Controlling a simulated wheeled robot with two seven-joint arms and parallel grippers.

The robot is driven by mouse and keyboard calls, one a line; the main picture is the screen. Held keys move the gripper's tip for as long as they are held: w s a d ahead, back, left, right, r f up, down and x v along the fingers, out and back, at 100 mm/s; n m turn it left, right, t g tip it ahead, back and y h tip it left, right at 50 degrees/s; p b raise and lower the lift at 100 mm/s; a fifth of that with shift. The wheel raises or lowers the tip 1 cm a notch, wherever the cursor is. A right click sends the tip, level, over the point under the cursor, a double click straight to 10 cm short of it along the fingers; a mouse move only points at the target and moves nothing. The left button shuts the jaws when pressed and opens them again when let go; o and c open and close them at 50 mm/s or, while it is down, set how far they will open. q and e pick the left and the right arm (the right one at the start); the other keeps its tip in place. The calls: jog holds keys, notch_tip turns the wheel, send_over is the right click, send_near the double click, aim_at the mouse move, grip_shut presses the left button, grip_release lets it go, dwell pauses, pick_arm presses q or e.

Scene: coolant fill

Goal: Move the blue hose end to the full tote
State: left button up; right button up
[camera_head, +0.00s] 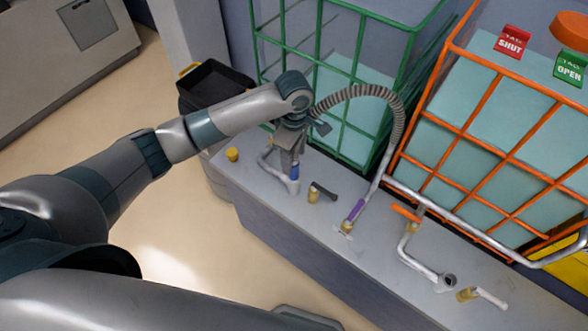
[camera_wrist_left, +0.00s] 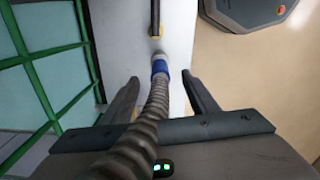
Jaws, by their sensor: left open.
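The blue hose end (camera_head: 295,172) is a blue collar at a grey pipe fitting (camera_head: 292,186) on the ledge, beside the green-caged tote (camera_head: 345,110). The collar also shows in the left wrist view (camera_wrist_left: 160,67). My left gripper (camera_head: 291,150) is above it, with open fingers either side of the ribbed hose (camera_wrist_left: 150,115). I cannot tell whether they touch it. The hose (camera_head: 370,90) arches right and down to a purple collar (camera_head: 355,210). The orange-caged tote (camera_head: 480,150) holds teal liquid to a high level. My right gripper is not in view.
A black-handled valve (camera_head: 322,191) and an orange-handled valve (camera_head: 407,213) stand on the grey ledge (camera_head: 370,262). A red SHUT tag (camera_head: 511,41) and green OPEN tag (camera_head: 570,68) are on the orange tote. A black bin (camera_head: 213,82) stands behind my left arm.

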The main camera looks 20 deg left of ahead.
aim_at(294, 169)
pick_arm(q)
notch_tip(294, 169, down, 8)
jog(key=shift+r, duration=0.15)
dwell(0.4)
jog(key=c, duration=1.3)
jog(key=o, duration=0.4)
jog(key=shift+p, duration=0.3)
jog(key=shift+r+p, duration=0.3)
jog(key=shift+p, duration=0.25)
jog(key=shift+r, duration=0.2)
jog(key=shift+r+p, duration=2.65)
jog(key=shift+p, duration=0.9)
